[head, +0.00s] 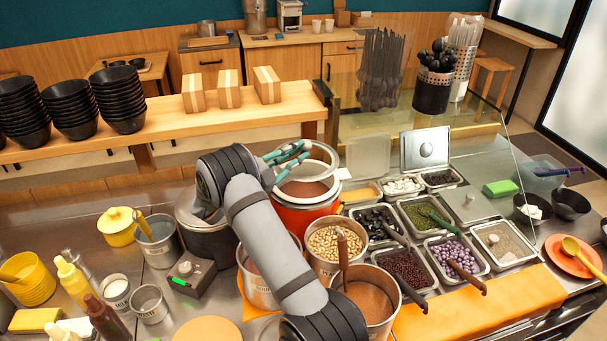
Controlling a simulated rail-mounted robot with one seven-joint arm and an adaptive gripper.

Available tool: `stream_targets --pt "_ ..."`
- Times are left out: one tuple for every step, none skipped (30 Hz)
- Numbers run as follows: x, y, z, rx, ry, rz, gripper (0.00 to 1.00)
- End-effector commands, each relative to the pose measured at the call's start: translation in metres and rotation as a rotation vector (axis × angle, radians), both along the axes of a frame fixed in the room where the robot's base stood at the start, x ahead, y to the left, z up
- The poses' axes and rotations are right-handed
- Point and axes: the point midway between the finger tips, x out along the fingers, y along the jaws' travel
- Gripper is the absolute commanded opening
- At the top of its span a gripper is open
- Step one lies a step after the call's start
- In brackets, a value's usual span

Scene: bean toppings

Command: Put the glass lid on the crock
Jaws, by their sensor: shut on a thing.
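The orange crock (306,221) stands on the steel counter just behind my forearm, with a pale rim and brown contents showing. The glass lid (331,157) is clear with a pale rim and shows over the back of the crock's mouth. It looks raised and tilted, though whether it touches the crock's rim cannot be told. My gripper (291,154), with dark and teal fingers, is at the lid's upper left and shut on it. The exact grip point is unclear, and my arm hides the crock's left side.
A dark round pot (205,242) stands close left of the crock. A pot of beans (336,243) stands in front, and topping trays (408,217) lie to the right. A wooden shelf (170,125) with stacked black bowls (122,100) and a glass guard (480,130) stand behind.

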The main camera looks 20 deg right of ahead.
Motion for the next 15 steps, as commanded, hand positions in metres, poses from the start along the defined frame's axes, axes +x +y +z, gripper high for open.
stream_targets --pt "0.001 0.001 -0.006 -0.002 0.002 0.003 0.0" --pt "0.0 0.001 -0.01 -0.001 0.001 0.003 0.0" --pt "0.0 0.001 -0.015 -0.001 0.0 0.002 0.0" --pt "0.0 0.002 -0.018 -0.002 -0.002 0.002 0.0" --pt "0.0 0.001 -0.02 -0.001 -0.003 0.002 0.0" --pt "0.0 0.001 -0.023 -0.001 -0.003 0.002 0.0" --pt "0.0 0.001 -0.026 0.0 -0.002 0.001 0.0" --pt "0.0 0.001 -0.03 -0.001 0.0 0.001 0.0" --pt "0.0 0.001 -0.036 -0.001 0.001 0.001 0.0" --pt "0.0 0.001 -0.041 -0.001 0.001 0.001 0.0" --pt "0.0 0.001 -0.045 -0.001 0.0 0.001 0.0" --pt "0.0 0.001 -0.051 -0.001 -0.001 0.002 0.0" --pt "0.0 0.001 -0.055 -0.001 0.0 0.002 0.0" --pt "0.0 0.001 -0.058 -0.001 -0.001 0.002 0.0" --pt "0.0 0.001 -0.061 -0.001 -0.001 0.002 0.0"
